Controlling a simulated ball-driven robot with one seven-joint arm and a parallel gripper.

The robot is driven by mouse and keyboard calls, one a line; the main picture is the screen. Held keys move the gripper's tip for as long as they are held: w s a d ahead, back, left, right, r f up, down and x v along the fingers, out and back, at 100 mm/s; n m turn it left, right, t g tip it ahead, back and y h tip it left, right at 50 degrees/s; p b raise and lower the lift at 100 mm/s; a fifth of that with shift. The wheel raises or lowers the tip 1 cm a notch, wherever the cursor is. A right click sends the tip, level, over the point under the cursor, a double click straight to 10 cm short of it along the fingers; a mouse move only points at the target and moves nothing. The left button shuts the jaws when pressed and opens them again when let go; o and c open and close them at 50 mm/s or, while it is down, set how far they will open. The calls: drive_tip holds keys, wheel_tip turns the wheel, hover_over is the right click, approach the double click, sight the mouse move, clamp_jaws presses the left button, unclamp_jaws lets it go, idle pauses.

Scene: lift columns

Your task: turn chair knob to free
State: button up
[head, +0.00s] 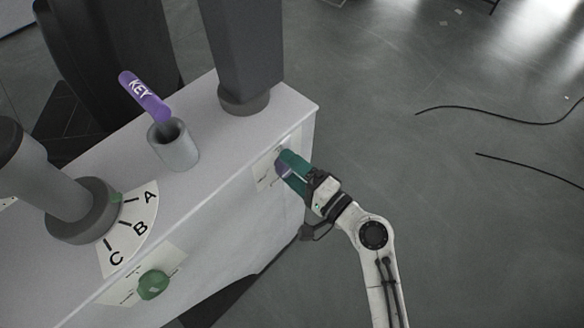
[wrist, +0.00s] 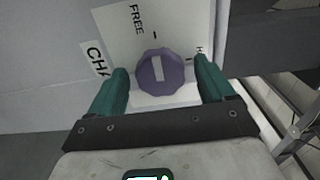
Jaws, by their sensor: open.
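The purple chair knob (wrist: 153,78) sits on a pale label plate (wrist: 121,38) in the wrist view. Its white bar runs roughly up and down in the picture. The word FREE is printed above and left of it, and a partly hidden word starting with H is to its right. My gripper (wrist: 162,70) is open, with one green finger on each side of the knob and a gap to both. In the head view my gripper (head: 291,166) is at the box's side face, and the knob (head: 282,168) shows only partly beside the fingers.
The white box (head: 226,200) carries dark columns (head: 245,50), a grey cup (head: 173,150) with a purple KEY tag (head: 144,97), and an A-B-C dial plate (head: 133,228). A green knob (head: 153,285) is on the same side face. Dark cables (head: 500,115) lie on the otherwise clear floor at right.

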drive_tip(key=v, duration=1)
drive_tip(key=shift+s+d+b, duration=0.2)
drive_tip(key=shift+d+b, duration=0.05)
drive_tip(key=shift+b, duration=0.15)
drive_tip(key=s+d+f+n+g+h+p, duration=0.2)
drive_tip(key=s+d+n+g+h+p, duration=0.5)
drive_tip(key=s+d, duration=1.3)
drive_tip(key=d+g+h+p, duration=0.1)
drive_tip(key=d+g+h, duration=0.1)
drive_tip(key=h, duration=0.5)
drive_tip(key=shift+g+p, duration=0.3)
drive_tip(key=shift+g, duration=0.2)
drive_tip(key=shift+w+d, duration=0.1)
drive_tip(key=shift+c, duration=0.4)
